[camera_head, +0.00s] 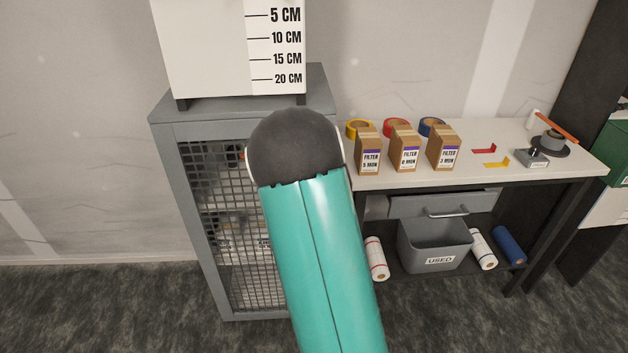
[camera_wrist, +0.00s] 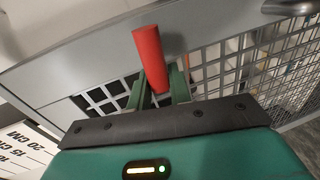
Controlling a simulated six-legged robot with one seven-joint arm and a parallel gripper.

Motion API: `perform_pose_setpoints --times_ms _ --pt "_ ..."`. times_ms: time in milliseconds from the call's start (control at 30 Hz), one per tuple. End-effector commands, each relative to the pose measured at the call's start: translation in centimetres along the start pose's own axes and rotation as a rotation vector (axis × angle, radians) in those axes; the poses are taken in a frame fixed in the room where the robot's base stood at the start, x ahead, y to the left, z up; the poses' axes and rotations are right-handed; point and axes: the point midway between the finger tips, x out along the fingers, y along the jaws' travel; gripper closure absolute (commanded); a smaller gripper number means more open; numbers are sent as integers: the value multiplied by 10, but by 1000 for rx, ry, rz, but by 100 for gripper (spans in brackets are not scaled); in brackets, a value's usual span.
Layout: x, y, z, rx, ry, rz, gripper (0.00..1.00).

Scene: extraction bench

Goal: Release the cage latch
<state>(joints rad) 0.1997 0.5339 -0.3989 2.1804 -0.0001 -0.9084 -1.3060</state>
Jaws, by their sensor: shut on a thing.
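The grey cage (camera_head: 185,140) stands left of centre in the head view, with a mesh front. Its grey frame (camera_wrist: 90,58) and mesh also fill the upper part of the wrist view. A red cylindrical latch handle (camera_wrist: 149,52) sticks up at a tilt in the wrist view. My gripper (camera_wrist: 163,92) is shut on the red handle near its lower end, with green fingers on either side. My teal arm hides the gripper and the latch in the head view. I cannot tell whether the latch is released.
A white box with a centimetre scale (camera_head: 275,45) stands on the cage. To the right, a bench (camera_head: 480,180) holds several filter boxes (camera_head: 404,150), tape rolls and small parts. A grey USED bin (camera_head: 435,248) and rolls lie on its lower shelf. Carpet in front is clear.

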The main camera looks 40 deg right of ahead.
Motion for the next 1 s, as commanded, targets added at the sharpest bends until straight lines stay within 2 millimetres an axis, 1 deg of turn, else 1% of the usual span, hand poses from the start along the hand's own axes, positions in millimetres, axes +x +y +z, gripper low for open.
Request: perform_pose_setpoints --times_ms 267,667,700,800,1000 --pt "1 -2 0 -69 -14 1 100" --pt "1 -2 0 -76 -16 1 100" --pt "1 -2 0 -75 -16 1 78" --pt "1 -2 0 -75 -15 1 61" --pt "0 -3 0 -75 -15 0 61"
